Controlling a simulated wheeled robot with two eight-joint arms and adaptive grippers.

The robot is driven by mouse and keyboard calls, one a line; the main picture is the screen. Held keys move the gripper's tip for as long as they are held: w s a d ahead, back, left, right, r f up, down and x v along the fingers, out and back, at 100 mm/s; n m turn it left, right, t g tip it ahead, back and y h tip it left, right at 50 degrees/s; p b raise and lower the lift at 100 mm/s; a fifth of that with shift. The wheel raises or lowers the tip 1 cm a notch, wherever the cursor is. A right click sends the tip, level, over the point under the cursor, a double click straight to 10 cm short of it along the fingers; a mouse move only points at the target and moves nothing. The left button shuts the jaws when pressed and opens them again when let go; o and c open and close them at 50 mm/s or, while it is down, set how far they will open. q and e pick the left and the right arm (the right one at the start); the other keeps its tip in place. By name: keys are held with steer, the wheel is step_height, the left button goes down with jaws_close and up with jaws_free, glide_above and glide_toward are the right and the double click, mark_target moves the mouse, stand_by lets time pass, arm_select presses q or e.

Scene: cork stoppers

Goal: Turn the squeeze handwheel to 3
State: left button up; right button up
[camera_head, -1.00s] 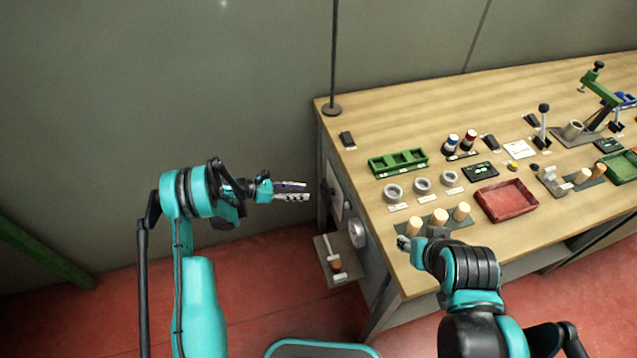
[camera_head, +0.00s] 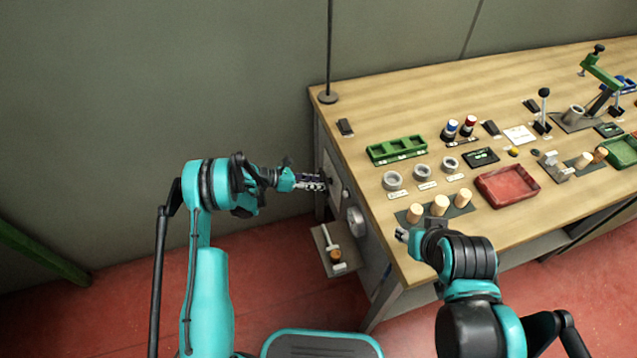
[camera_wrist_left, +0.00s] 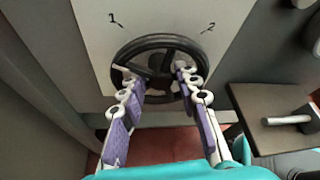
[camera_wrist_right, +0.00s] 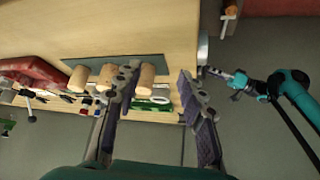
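The handwheel (camera_wrist_left: 160,41) is a black spoked wheel on a white panel (camera_wrist_left: 92,30) at the bench's end. The marks 1 and 2 show above it in the left wrist view; no 3 is visible. My left gripper (camera_wrist_left: 157,80) is open, with its fingertips at the wheel's left and right sides, overlapping the rim. I cannot tell whether they touch it. In the head view my left gripper (camera_head: 314,182) hides most of the wheel. My right gripper (camera_wrist_right: 157,75) is open above the bench near the cork stoppers (camera_wrist_right: 77,79); nothing is between its fingers.
A round grey dial (camera_head: 356,221) and a small shelf (camera_head: 336,262) are on the bench's end, right of and below the wheel. The bench top (camera_head: 400,110) holds a green tray (camera_head: 397,150), a red tray (camera_head: 507,187) and several corks (camera_head: 440,204).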

arm_select(q)
jaws_close()
steer(key=shift+s+d+m+t+y, duration=0.15)
steer(key=shift+m+t+y, duration=0.25)
steer(key=shift+m+t, duration=0.55)
steer(key=shift+s+a+m+t+y, duration=0.1)
steer(key=shift+m+t+y, duration=0.4)
steer(key=shift+m, duration=0.85)
jaws_free()
